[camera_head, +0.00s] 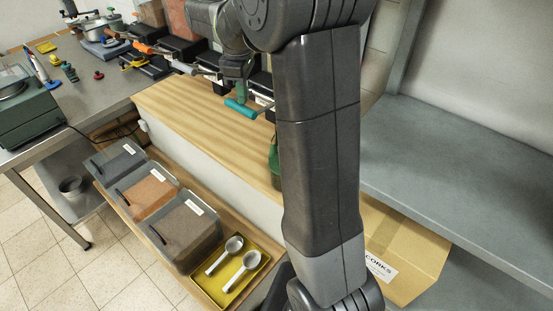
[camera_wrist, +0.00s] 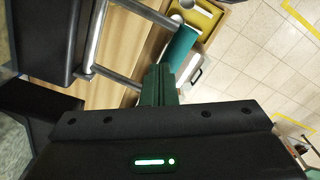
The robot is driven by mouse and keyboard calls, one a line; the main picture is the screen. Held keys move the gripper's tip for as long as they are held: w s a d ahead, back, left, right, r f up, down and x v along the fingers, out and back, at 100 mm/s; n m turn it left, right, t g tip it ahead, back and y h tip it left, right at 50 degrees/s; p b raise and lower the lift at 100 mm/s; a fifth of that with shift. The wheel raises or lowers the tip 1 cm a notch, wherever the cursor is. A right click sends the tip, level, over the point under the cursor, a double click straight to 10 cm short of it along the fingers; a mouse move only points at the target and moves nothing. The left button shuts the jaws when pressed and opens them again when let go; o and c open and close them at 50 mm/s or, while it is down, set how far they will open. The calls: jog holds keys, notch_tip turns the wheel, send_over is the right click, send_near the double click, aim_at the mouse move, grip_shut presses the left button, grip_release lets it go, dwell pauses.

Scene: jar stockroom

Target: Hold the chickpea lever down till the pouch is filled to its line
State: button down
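A row of dark dispensers stands along the back, with a teal lever handle (camera_head: 241,108), a grey lever (camera_head: 181,67) and an orange lever (camera_head: 143,47). I cannot read which one is chickpea. My gripper (camera_head: 240,91), with green fingers, points down right by the teal handle. In the wrist view the fingers (camera_wrist: 160,72) look shut together with nothing seen between them. The teal handle (camera_wrist: 181,50) shows just beyond their tips; I cannot tell whether they touch it. I cannot make out the pouch or its fill line; my arm hides part of the counter.
A wooden counter (camera_head: 195,115) lies clear below the levers. Lower down are several lidded bins (camera_head: 187,232) and a yellow tray (camera_head: 232,287) with two scoops. A steel table (camera_head: 75,105) with a scale is at left. A corks box (camera_head: 412,255) and grey shelf (camera_head: 455,185) are at right.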

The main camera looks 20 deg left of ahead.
notch_tip(320, 180, up, 8)
jog(key=p, duration=0.2)
jog(key=shift+f, duration=0.25)
dwell(1.1)
jog(key=shift+f, duration=1.9)
jog(key=shift+w+d+r, duration=0.1)
